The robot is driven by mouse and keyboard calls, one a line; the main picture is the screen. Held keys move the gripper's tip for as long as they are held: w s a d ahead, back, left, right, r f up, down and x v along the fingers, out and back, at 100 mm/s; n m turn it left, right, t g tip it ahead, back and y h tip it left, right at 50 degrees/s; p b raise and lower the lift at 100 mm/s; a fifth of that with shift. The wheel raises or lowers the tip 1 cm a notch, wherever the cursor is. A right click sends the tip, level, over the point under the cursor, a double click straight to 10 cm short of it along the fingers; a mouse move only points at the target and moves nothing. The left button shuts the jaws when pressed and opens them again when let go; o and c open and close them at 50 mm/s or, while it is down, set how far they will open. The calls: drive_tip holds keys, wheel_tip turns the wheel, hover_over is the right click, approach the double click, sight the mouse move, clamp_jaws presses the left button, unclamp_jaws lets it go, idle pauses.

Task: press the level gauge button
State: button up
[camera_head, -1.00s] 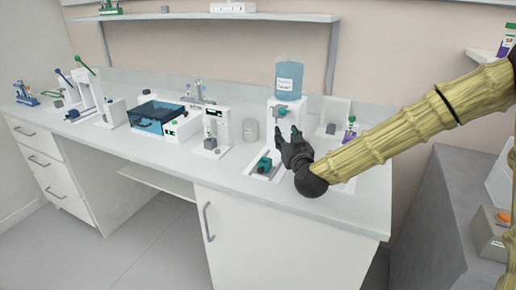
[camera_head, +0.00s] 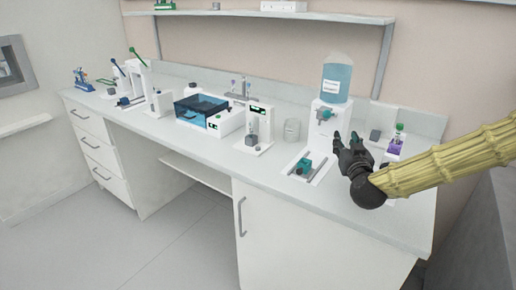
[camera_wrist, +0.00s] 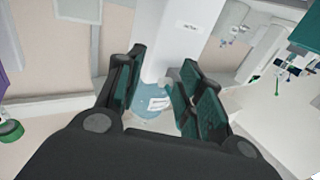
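I cannot tell which device is the level gauge, and no button is clearly marked as its own. The white dispenser (camera_head: 322,125) stands at the back right of the bench with a blue liquid tank (camera_head: 337,79) on top and a teal part on its front. My gripper (camera_head: 346,139) is open and empty, in front and to the right of the dispenser in the head view. In the wrist view the dark green finger pads of my gripper (camera_wrist: 160,88) are spread apart, with a labelled white body (camera_wrist: 178,45) and the blue tank (camera_wrist: 150,106) beyond them.
A white slide with a teal block (camera_head: 304,167) lies left of my gripper. A white stand with a small display (camera_head: 259,125), a clear beaker (camera_head: 292,130) and a blue-lidded box (camera_head: 203,109) stand further left. A purple item (camera_head: 395,146) is at right. The front bench strip is clear.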

clamp_jaws()
idle(1.2)
